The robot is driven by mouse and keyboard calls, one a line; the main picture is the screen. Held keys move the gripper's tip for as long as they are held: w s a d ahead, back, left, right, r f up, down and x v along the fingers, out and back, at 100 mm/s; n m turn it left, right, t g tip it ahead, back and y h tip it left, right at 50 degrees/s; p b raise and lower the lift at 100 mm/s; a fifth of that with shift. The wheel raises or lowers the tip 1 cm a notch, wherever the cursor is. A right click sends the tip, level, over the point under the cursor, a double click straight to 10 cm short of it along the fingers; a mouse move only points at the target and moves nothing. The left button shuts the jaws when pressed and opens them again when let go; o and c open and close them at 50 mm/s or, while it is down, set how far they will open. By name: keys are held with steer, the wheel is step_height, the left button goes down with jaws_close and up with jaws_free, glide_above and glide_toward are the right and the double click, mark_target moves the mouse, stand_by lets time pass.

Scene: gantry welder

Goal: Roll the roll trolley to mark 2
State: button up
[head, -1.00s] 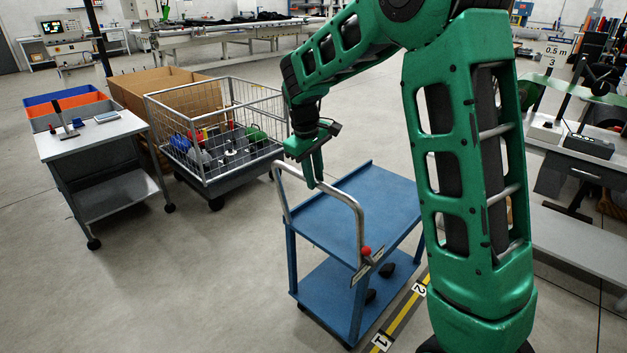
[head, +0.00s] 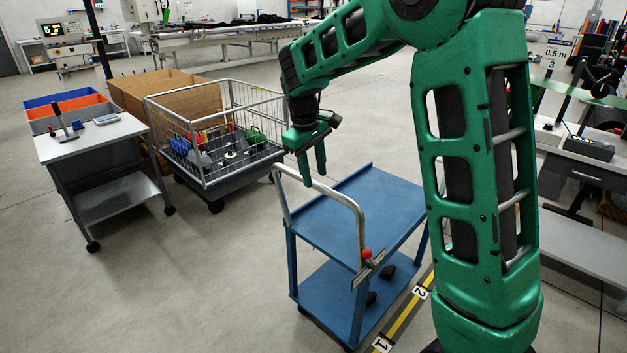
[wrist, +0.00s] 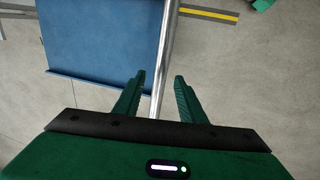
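The blue two-shelf roll trolley (head: 365,212) stands in the middle of the head view, its metal push handle (head: 345,198) towards me with a red knob on its right leg. The floor tag 2 (head: 420,292) lies on a yellow-and-dark strip at the trolley's right, with tag 1 (head: 381,344) nearer to me. My gripper (head: 314,178) is at the handle's top bar. In the wrist view my gripper (wrist: 160,77) has its fingers apart, with the metal handle bar (wrist: 164,70) running between them and a gap visible on the right. Contact is not visible.
A wire cart (head: 215,140) with parts stands left of the trolley, beside a grey side table (head: 90,135) and cardboard boxes (head: 165,90). A workbench (head: 575,150) is at the right. Floor at front left is clear.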

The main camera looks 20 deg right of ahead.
step_height(320, 180, up, 8)
steer(key=a, duration=0.1)
steer(key=shift+s+a, duration=0.15)
steer(key=shift+s, duration=0.15)
steer(key=s+d+m, duration=0.3)
steer(key=s+d, duration=0.6)
steer(key=s, duration=0.2)
steer(key=s+d+f+m, duration=0.1)
steer(key=s+f+m, duration=0.1)
steer(key=s, duration=0.7)
steer(key=s+d+f+m+y, duration=0.1)
steer(key=s+d+f+m, duration=0.1)
steer(key=s, duration=0.7)
steer(key=s+d+f+m+g+y, duration=0.1)
steer(key=s+f+m, duration=0.2)
steer(key=s, duration=0.6)
steer(key=shift+s+d+f+m, duration=0.25)
steer(key=shift+d+f+m, duration=0.1)
steer(key=shift+m, duration=0.35)
